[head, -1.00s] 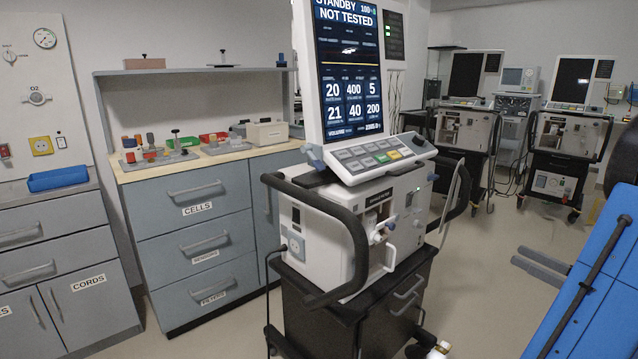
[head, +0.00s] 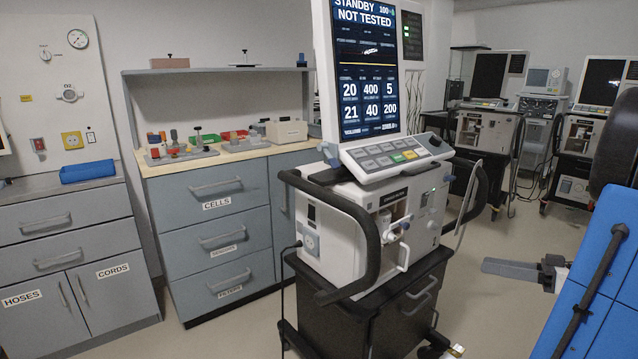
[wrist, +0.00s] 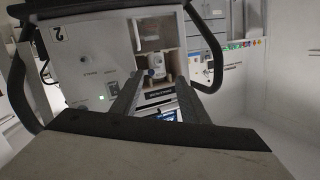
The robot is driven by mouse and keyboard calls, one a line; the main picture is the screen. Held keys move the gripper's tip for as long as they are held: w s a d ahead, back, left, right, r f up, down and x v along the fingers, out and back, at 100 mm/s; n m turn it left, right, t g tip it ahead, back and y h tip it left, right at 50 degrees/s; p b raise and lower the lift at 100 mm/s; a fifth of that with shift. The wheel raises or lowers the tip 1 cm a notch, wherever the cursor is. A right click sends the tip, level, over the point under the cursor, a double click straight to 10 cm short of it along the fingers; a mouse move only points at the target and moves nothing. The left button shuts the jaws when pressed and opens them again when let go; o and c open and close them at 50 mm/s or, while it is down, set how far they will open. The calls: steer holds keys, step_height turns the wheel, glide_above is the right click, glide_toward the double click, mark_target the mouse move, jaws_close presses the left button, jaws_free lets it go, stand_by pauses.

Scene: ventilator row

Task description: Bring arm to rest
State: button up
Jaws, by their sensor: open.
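My gripper (head: 492,267) shows at the right of the head view, to the right of the near ventilator and apart from it. In the wrist view the two dark fingers of my gripper (wrist: 157,84) stand apart with nothing held between them. The near ventilator (head: 349,237) stands on a dark wheeled cart in the head view, its screen reading "STANDBY NOT TESTED". Its front also shows upside down in the wrist view (wrist: 88,72), beyond my fingers. A blue part of my body fills the lower right of the head view.
A grey drawer cabinet (head: 222,208) with a wooden top (head: 165,170) holds small parts behind the ventilator. A blue bin (head: 88,171) lies on the left counter. More ventilators (head: 485,134) stand at the back right. Open floor (head: 480,325) lies right of the cart.

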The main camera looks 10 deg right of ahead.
steer(key=s+a+f+m+g+h, duration=0.1)
steer(key=s+a+g, duration=0.15)
steer(key=a, duration=0.55)
steer(key=s+a+f+g+h, duration=0.15)
steer(key=a+g, duration=0.25)
steer(key=a, duration=0.4)
steer(key=s+a+f+m+g+h, duration=0.15)
steer(key=a+g, duration=0.25)
steer(key=a, duration=0.5)
steer(key=s+a+m+t+h, duration=0.2)
steer(key=s+a+t+h, duration=0.1)
steer(key=s+h, duration=0.3)
steer(key=shift+s+a+r+h, duration=0.25)
steer(key=shift+s+r+h, duration=0.1)
steer(key=shift+r+h, duration=0.05)
